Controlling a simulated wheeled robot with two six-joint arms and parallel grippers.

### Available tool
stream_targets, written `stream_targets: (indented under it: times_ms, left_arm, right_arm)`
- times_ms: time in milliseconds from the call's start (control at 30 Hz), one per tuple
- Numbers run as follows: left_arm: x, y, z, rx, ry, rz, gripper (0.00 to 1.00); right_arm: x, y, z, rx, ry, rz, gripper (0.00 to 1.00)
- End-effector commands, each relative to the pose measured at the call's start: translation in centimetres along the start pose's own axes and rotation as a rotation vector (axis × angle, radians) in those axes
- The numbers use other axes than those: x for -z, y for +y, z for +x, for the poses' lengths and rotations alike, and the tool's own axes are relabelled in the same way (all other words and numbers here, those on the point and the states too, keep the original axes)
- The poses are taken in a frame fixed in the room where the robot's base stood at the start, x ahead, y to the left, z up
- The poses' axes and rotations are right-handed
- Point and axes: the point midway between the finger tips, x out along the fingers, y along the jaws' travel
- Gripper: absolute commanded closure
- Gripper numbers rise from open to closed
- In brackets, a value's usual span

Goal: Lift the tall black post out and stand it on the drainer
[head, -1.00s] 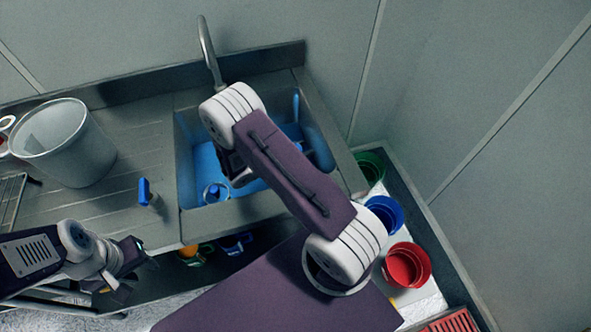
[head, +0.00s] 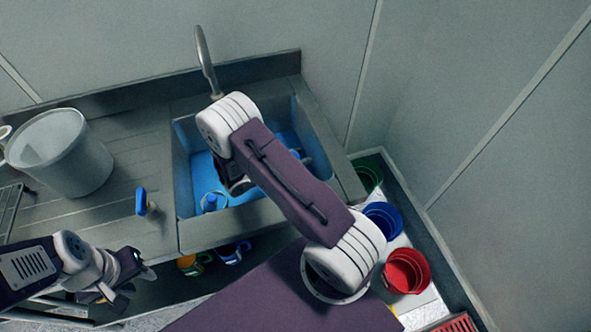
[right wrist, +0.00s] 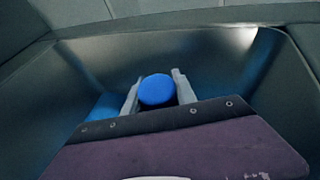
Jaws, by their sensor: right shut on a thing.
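In the right wrist view my right gripper (right wrist: 158,92) is shut on a blue-topped thing (right wrist: 157,89). Its round blue top shows between the fingers, with dark below. I cannot tell whether it is the black post; no tall black post shows clearly. In the head view my right arm reaches over the sink (head: 183,170) and hides the right gripper. The drainer (head: 95,215) is the grooved grey board left of the sink. My left gripper (head: 130,282) looks open and empty, in front of the drainer's front edge.
A grey bucket (head: 60,155) and a small blue-handled thing (head: 142,200) stand on the drainer. A blue thing (head: 211,203) is in the sink. Green, blue (head: 382,220) and red (head: 406,272) buckets stand at right.

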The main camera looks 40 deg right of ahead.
Motion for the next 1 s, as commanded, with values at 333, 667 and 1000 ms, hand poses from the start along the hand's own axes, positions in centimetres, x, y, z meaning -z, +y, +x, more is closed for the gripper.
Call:
stream_targets:
  times_ms: [333, 667, 1000]
  left_arm:
    - [0.1, 0.0, -0.7, 0.000, 0.000, 0.000, 0.64]
    - [0.1, 0.0, -1.2, 0.000, 0.000, 0.000, 0.64]
    - [0.1, 0.0, -1.2, 0.000, 0.000, 0.000, 0.64]
  right_arm:
    - [-4.9, 0.1, -2.0, -0.002, 0.000, 0.004, 1.00]
    - [-9.2, 0.0, -3.8, 0.000, 0.000, 0.001, 1.00]
    - [-9.3, 0.0, -3.8, 0.000, -0.001, 0.000, 1.00]
